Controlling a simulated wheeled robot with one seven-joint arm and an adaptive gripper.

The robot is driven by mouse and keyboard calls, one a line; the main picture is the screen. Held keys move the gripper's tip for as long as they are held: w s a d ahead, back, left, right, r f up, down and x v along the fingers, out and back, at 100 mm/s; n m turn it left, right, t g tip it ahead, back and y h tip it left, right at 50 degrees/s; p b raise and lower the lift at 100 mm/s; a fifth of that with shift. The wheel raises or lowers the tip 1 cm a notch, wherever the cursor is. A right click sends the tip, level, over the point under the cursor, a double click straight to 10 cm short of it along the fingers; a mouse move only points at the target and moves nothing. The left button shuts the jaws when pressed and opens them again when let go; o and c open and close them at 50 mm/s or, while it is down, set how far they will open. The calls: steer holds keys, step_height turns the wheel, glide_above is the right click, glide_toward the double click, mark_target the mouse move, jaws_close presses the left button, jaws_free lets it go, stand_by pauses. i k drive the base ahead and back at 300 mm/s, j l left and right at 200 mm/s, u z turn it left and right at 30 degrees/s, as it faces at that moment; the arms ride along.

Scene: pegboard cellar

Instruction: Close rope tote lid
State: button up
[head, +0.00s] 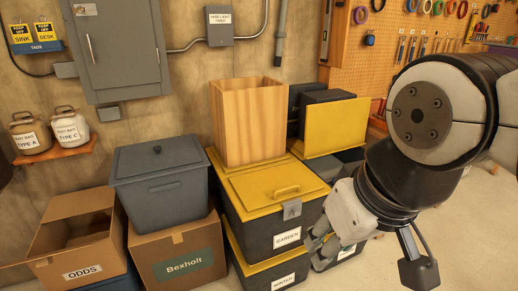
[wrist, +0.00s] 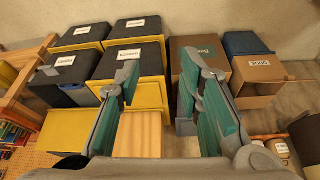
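A black tote (head: 350,160) at the right of the stacks has its yellow lid (head: 335,127) standing up, open, at its back. In the wrist view the raised lid (wrist: 62,132) is at lower left, and the tote (wrist: 65,75) with a white label is above it. I cannot read that label, so I cannot confirm it says rope. My gripper (head: 325,235) is in front of the totes, apart from the lid, and partly covers the right stack. In the wrist view my gripper (wrist: 160,72) has its teal-padded fingers wide apart with nothing between them.
The garden tote (head: 262,225), left of the open one, has its yellow lid shut and a wooden box (head: 248,120) on its back part. A grey tote (head: 160,185) and cardboard boxes stand left. A tool pegboard (head: 400,45) is behind; bare floor (head: 460,235) lies right.

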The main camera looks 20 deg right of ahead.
mark_target(336, 126)
steer(key=l, duration=0.4)
steer(key=i+l+z, duration=0.1)
steer(key=l, duration=0.3)
steer(key=i+l, duration=0.1)
steer(key=l, duration=0.3)
steer(key=i+l+z, duration=0.15)
steer(key=l, duration=0.6)
steer(key=i+l, duration=0.1)
steer(key=i, duration=0.5)
steer(key=i+l, duration=0.15)
steer(key=i, duration=0.4)
steer(key=i+l+z, duration=0.1)
steer(key=i+z, duration=0.2)
steer(key=i, duration=0.2)
